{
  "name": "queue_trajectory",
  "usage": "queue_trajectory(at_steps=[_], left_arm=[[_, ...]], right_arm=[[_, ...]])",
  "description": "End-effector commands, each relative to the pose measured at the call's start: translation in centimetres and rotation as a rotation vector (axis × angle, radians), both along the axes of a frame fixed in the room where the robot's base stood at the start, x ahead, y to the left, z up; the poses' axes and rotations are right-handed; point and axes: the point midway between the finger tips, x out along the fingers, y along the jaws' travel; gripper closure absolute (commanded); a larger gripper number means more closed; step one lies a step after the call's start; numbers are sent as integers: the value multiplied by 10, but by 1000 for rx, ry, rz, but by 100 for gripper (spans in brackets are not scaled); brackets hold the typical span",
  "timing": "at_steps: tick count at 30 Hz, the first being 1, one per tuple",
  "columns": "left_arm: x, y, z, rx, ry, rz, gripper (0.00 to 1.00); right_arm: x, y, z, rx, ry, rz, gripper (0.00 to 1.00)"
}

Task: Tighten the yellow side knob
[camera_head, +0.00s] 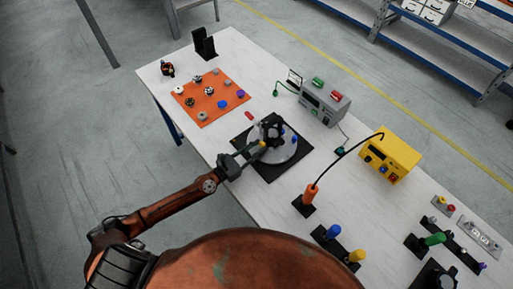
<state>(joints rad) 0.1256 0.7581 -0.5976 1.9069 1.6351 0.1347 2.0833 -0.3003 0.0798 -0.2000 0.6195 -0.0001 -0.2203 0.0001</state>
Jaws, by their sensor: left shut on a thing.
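A dark round fixture on a grey disc (284,151) stands on a black mat (271,172) near the middle of the table. The yellow side knob (262,143) is a small yellow spot on the left side of the fixture, partly covered by my gripper. My left gripper (255,149) reaches in from the left and is shut on the yellow side knob. Blue knobs (295,139) show on the right of the fixture. My right gripper is not in view.
An orange mat (237,88) with several small parts lies at the back left. A grey instrument box (325,103) and a yellow box (390,157) stand behind and to the right.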

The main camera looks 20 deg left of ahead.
Motion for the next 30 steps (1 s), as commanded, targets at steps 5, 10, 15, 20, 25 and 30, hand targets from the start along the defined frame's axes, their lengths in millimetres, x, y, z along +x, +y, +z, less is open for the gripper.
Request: queue_trajectory(at_steps=[5, 10, 15, 20, 25, 30], left_arm=[[0, 0, 1, 107, -72, 2, 100], [0, 0, 0, 213, -142, 2, 100], [0, 0, 0, 302, -201, 2, 100], [0, 0, 0, 363, -241, 1, 100], [0, 0, 0, 398, -265, 1, 100], [0, 0, 0, 408, -273, 1, 100]], right_arm=[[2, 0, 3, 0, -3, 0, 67], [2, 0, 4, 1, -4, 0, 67], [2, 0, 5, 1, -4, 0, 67], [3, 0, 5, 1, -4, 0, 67], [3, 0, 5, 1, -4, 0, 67], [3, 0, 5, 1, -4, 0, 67]])
